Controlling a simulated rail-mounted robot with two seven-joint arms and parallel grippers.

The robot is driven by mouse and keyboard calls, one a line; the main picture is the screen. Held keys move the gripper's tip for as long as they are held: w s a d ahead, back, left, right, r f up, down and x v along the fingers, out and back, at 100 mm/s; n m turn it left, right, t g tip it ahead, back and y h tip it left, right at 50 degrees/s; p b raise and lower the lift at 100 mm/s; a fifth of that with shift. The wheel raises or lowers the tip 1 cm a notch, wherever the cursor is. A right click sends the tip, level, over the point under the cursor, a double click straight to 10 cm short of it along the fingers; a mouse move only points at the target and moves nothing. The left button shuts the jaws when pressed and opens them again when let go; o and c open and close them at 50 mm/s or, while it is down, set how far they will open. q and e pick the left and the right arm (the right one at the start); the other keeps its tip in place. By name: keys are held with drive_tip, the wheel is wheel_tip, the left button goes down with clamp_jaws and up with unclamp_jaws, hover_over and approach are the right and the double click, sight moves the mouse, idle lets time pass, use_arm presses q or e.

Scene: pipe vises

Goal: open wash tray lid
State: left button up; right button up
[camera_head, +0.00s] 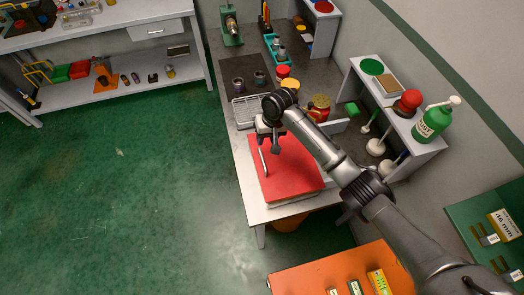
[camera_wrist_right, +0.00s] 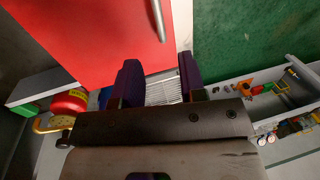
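The wash tray lid (camera_head: 295,172) is a flat red panel lying over a pale tray (camera_head: 296,200) at the near end of the grey bench. A slim metal bar handle (camera_head: 263,160) runs along its left side; it also shows at the top of the right wrist view (camera_wrist_right: 158,20). My right gripper (camera_head: 268,142) is over the far left corner of the lid, close to the far end of the handle. In the right wrist view its two dark fingers (camera_wrist_right: 162,78) are apart with nothing between them. My left gripper is not in view.
A ribbed metal rack (camera_head: 247,110) lies on the bench just beyond the lid. A red and yellow can (camera_head: 319,107) stands right of my right wrist. A white shelf unit (camera_head: 425,140) with a green bottle (camera_head: 434,120) is at the right. Green floor is clear at left.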

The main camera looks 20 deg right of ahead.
sight(261, 153)
drive_tip(key=f, duration=0.2)
drive_tip(key=a+f, duration=0.1)
drive_tip(key=f, duration=0.5)
drive_tip(key=shift+w+a+f, duration=0.1)
drive_tip(key=shift+a, duration=0.2)
clamp_jaws()
